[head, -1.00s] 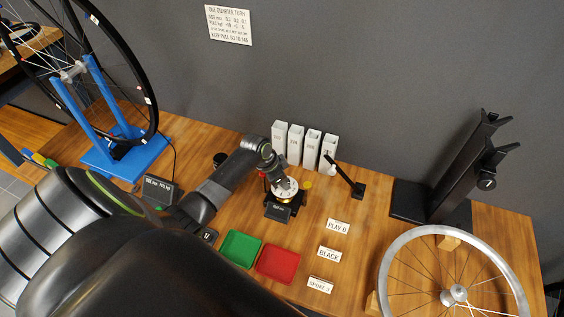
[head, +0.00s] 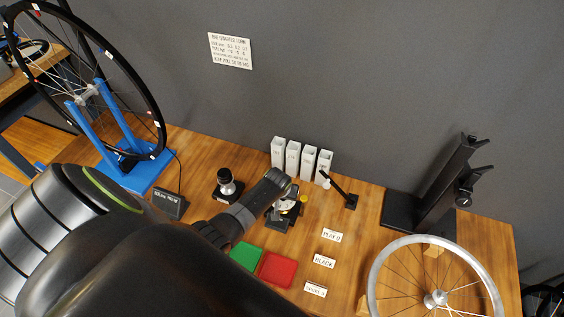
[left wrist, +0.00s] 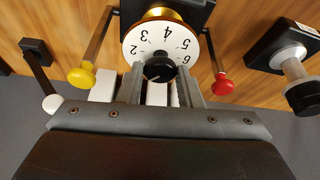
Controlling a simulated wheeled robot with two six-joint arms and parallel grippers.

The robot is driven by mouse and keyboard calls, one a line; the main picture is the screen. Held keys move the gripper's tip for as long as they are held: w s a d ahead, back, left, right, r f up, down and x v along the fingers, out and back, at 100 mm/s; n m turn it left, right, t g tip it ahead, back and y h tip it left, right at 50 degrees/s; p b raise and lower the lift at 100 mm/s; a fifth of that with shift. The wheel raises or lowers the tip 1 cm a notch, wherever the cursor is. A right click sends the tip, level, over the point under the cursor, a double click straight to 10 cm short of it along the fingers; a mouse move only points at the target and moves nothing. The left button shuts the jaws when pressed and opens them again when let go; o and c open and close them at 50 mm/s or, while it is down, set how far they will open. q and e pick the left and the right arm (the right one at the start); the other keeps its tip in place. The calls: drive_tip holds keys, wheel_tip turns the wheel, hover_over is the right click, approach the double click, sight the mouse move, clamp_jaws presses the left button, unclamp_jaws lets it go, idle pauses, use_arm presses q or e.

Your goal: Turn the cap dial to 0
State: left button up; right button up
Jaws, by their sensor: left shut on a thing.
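The white dial (left wrist: 160,42) is numbered around its rim. In the left wrist view 2, 3, 4, 5 and 6 show, upside down; 0 is not readable. A black cap knob (left wrist: 160,69) sits at the dial's near edge in that view, between the fingers of my left gripper (left wrist: 161,84). The gripper is shut on this knob. In the head view my left gripper (head: 287,192) reaches down over the dial (head: 288,208), partly hiding it. The dial's pointer reading cannot be told. My right gripper is not in view.
Levers with a yellow knob (left wrist: 82,75) and a red knob (left wrist: 222,86) flank the dial. A black-and-silver device (head: 227,185) stands left of it. White boxes (head: 293,158) stand behind; green (head: 246,257) and red (head: 278,270) trays lie in front. A wheel (head: 436,298) lies at right.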

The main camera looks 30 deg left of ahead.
use_arm(q)
drive_tip(key=n, duration=0.2)
drive_tip(key=n+y, duration=0.1)
drive_tip(key=shift+w+d+n+g, duration=0.15)
drive_tip(key=shift+n+g, duration=0.15)
drive_tip(key=shift+n, duration=0.1)
drive_tip(key=shift+w+n+g+y, duration=0.1)
drive_tip(key=shift+n+g+y, duration=0.55)
drive_tip(key=shift+n, duration=1.15)
drive_tip(key=o, duration=1)
